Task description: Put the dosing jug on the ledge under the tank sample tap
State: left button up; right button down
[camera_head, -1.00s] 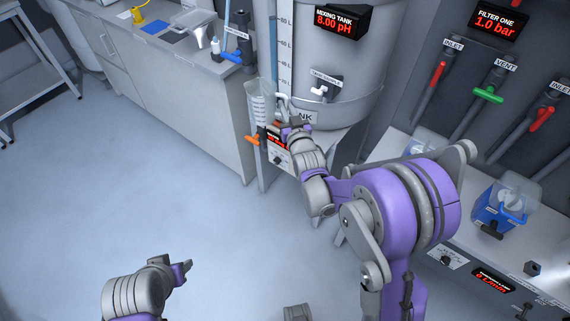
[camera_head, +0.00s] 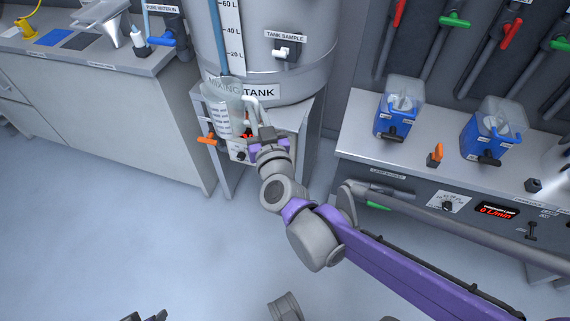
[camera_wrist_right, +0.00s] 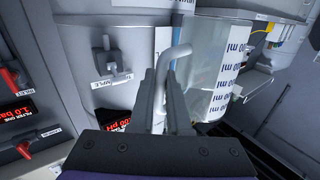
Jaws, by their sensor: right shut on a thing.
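The dosing jug (camera_head: 217,112) is clear with white ml markings. It is in front of the tank's lower left side, below and left of the tank sample tap (camera_head: 285,50). My right gripper (camera_head: 262,130) is shut on the jug's pale handle. In the right wrist view the handle (camera_wrist_right: 177,52) is between the fingers, with the jug body (camera_wrist_right: 215,65) to the right and the tap (camera_wrist_right: 107,60) to the left. I cannot clearly make out the ledge; the jug appears held upright. My left gripper (camera_head: 150,316) shows only partly at the bottom edge.
The mixing tank (camera_head: 265,80) stands on a grey stand with an orange-handled valve (camera_head: 207,139) at its left. A counter (camera_head: 130,60) with a funnel is at left. A bench (camera_head: 355,135) with two blue-based containers is at right. Floor is open at lower left.

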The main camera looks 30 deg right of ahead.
jog(key=s+d+f+m+g+h+b, duration=0.1)
jog(key=s+d+f+m+h+b, duration=0.15)
jog(key=s+d+f+b, duration=0.35)
pick_arm(q)
notch_tip(320, 180, down, 8)
jog(key=shift+w+f, duration=0.25)
jog(key=shift+w, duration=0.1)
pick_arm(e)
jog(key=w+d+f, duration=0.4)
jog(key=w+d, duration=0.7)
jog(key=d, duration=0.1)
jog(key=shift+f+h, duration=0.35)
jog(key=shift+n, duration=0.25)
jog(key=c, duration=0.8)
grip_release()
